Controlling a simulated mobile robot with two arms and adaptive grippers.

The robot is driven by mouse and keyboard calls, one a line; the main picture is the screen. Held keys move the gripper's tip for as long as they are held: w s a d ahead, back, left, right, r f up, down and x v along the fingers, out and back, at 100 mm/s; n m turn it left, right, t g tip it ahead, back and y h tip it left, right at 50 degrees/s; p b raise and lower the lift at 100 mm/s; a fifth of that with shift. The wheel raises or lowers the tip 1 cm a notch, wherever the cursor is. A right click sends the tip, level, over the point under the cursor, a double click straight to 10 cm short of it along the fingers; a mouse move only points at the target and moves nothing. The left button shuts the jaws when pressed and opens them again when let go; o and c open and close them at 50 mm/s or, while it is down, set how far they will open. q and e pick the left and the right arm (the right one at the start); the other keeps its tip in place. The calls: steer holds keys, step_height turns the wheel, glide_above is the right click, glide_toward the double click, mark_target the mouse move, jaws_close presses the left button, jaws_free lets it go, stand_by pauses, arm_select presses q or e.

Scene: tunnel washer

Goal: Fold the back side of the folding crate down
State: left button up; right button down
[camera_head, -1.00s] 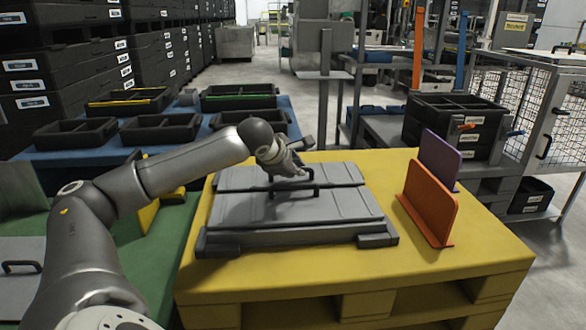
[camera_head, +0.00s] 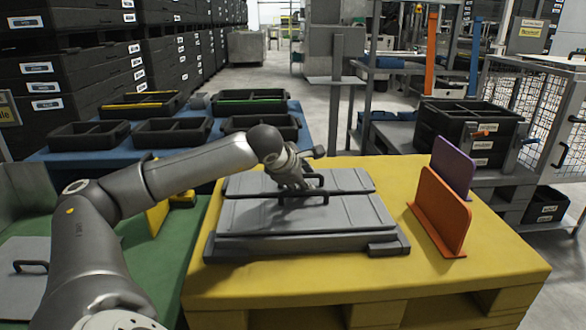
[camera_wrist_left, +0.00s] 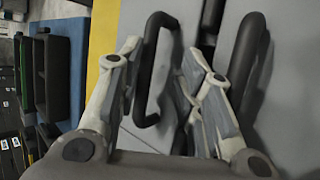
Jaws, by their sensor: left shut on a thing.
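The grey folding crate (camera_head: 250,247) rests on the yellow pallet-shaped table (camera_head: 480,255). Its front panel (camera_head: 350,215) lies flat, and the back side (camera_head: 352,182) behind it also looks folded down flat or almost flat. My left gripper (camera_head: 301,187) reaches in from the left, low over the back side by the dark handles. In the left wrist view its fingers (camera_wrist_left: 160,85) are around a black handle (camera_wrist_left: 142,100), with a second black handle (camera_wrist_left: 248,60) to the right. The fingers partly hide the contact. My right gripper is out of view.
An orange upright plate (camera_head: 440,208) and a purple one (camera_head: 452,165) stand right of the crate. A blue table (camera_head: 75,153) with several black bins is behind left. A yellow bracket (camera_head: 157,215) stands on the green surface at left.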

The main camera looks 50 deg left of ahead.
arm_select(q)
steer(key=v, duration=1.1)
steer(key=shift+r, duration=0.15)
